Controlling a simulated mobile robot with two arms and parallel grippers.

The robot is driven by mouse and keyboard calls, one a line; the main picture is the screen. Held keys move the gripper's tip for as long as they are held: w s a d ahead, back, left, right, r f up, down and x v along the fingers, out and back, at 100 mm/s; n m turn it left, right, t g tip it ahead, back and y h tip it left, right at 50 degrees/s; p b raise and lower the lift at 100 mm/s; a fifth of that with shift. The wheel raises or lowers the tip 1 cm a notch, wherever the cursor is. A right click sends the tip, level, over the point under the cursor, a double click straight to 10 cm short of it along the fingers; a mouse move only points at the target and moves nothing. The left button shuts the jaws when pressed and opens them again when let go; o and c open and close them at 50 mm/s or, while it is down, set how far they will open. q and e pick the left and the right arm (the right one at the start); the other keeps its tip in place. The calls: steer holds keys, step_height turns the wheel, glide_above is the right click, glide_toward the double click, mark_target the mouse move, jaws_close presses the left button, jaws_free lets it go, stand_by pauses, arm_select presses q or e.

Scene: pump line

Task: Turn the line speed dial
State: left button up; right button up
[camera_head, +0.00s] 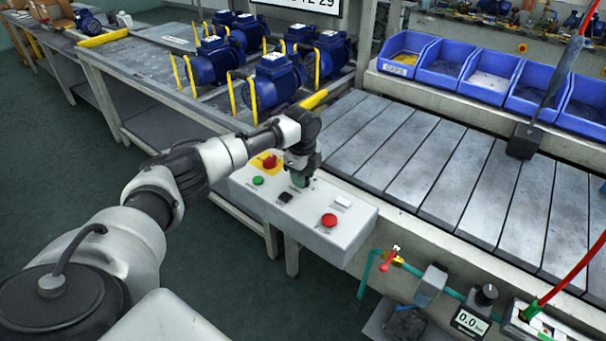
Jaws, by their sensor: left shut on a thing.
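A grey-white control box (340,245) is mounted at the front edge of the line. My left arm reaches in from the left, and my left gripper (300,181) points down onto the top of this box. Its fingers are shut at the panel surface, on what appears to be the line speed dial; the fingers hide the dial, so its setting cannot be read. My right gripper is not in view.
Near the gripper on the box are a red switch on yellow (269,161), a green button (258,180), a black square control (286,197) and a red button (329,220). Blue pumps (273,84) stand behind. A pressure unit with black knob (486,294) is lower right.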

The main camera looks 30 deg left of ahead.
arm_select(q)
steer(key=n+p, duration=0.1)
steer(key=p, duration=0.1)
steer(key=n+p, duration=0.2)
steer(key=shift+r+n, duration=0.2)
steer(key=shift+n, duration=0.1)
steer(key=n+p, duration=0.2)
steer(key=shift+n+p, duration=0.3)
steer(key=shift+n, duration=0.1)
steer(key=n+p, duration=0.2)
steer(key=n, duration=0.1)
steer(key=shift+f+n, duration=0.1)
steer(key=shift+n, duration=0.2)
steer(key=n+p, duration=0.1)
steer(key=n, duration=0.1)
steer(key=shift+n+p, duration=0.3)
steer(key=n+p, duration=0.1)
steer(key=n, duration=0.2)
steer(key=shift+n, duration=0.3)
steer(key=n+p, duration=0.1)
steer(key=n, duration=0.2)
steer(key=shift+w+n, duration=0.1)
steer(key=shift+n, duration=0.2)
steer(key=shift+f+n+g+p, duration=0.1)
steer(key=shift+n+g+p, duration=0.25)
steer(key=shift+n, duration=1.05)
